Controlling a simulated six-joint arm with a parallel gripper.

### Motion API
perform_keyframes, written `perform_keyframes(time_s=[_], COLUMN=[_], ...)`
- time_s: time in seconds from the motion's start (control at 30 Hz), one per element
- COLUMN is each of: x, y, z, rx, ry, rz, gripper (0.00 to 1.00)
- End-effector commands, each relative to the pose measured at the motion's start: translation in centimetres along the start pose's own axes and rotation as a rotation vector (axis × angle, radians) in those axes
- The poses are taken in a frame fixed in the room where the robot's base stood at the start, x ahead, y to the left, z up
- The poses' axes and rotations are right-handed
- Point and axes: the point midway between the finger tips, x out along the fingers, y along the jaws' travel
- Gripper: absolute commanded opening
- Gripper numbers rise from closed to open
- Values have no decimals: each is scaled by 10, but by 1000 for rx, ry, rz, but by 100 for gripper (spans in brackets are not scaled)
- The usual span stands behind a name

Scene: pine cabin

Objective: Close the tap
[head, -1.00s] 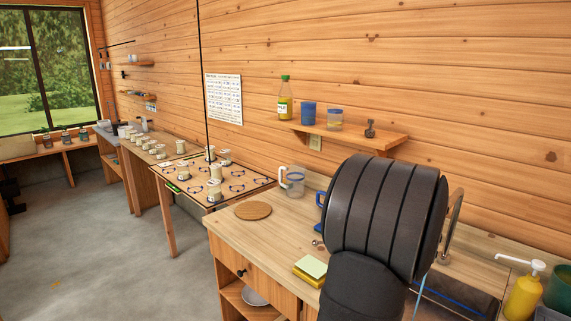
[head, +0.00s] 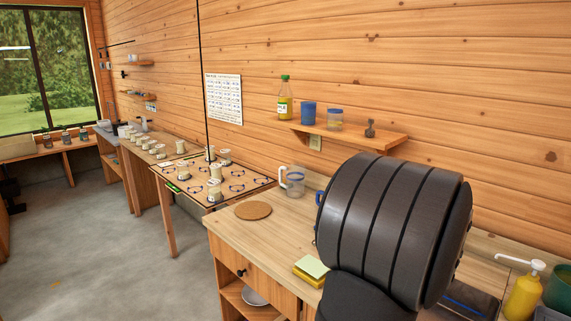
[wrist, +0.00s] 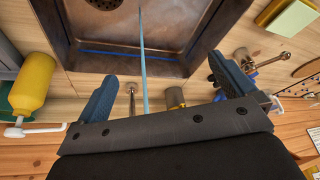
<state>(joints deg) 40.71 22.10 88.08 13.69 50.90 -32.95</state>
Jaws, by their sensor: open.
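My gripper (wrist: 163,72) is open and empty, its two blue fingers spread above the back edge of the sink (wrist: 190,62). A thin pale-blue stream of water (wrist: 143,60) runs down between the fingers into the dark metal basin. A metal lever (wrist: 285,58) on a round post lies just right of the right finger, its arm pointing right. A second slim metal lever (wrist: 131,88) is between the fingers, near the left one. A brass-coloured post (wrist: 175,98) stands between them. The spout's top is hidden. In the head view my arm covers the tap.
A yellow soap bottle (head: 523,297) and a green pot (head: 559,290) stand right of the sink. A shelf (head: 350,133) is on the wall above.

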Motion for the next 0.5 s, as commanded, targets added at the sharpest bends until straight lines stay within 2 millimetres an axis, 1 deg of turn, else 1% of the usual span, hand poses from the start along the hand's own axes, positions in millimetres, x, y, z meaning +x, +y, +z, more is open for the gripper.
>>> perform_keyframes(time_s=[0.03,0.1,0.17,0.2,0.27,0.3,0.37,0.4,0.47,0.5], x=[0,2,7,12,20,27,37,43,52,57], y=[0,-5,-14,-24,-45,-63,-93,-115,-148,-170], z=[0,-4,-13,-22,-39,-52,-72,-86,-103,-113], rx=[-1,-7,-21,-35,-62,-82,-116,-138,-166,-184], ry=[0,6,20,32,61,85,125,153,193,218], rz=[0,-2,-5,-10,-18,-26,-38,-48,-65,-76], gripper=[90,76,65,57,45,37,25,18,6,0])
